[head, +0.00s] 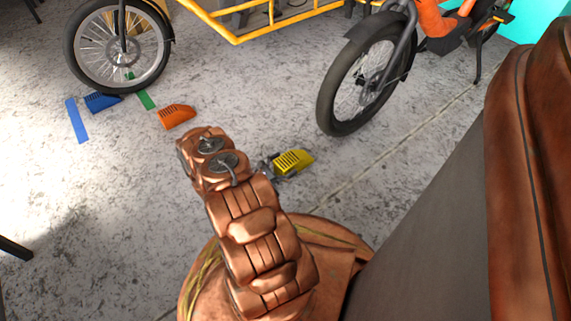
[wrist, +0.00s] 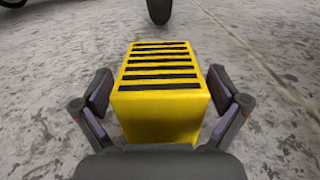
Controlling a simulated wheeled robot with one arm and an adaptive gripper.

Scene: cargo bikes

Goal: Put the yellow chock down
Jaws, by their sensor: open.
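The yellow chock (head: 293,162) has black ribs on its sloped top. In the head view it is just right of the end of my arm, on or very near the grey floor. In the wrist view the chock (wrist: 160,95) fills the middle, between the two fingers of my gripper (wrist: 160,103). The gripper is open, with a finger on each side of the chock. A narrow gap shows on the left and on the right. The chock's underside is hidden, so its contact with the floor cannot be seen directly.
An orange chock (head: 177,116) and a blue chock (head: 102,102) lie at the left, near blue tape (head: 76,120) and green tape (head: 146,99). A bike's front wheel (head: 364,75) stands beyond the yellow chock. Another wheel (head: 117,45) is at the upper left. Bare floor lies between.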

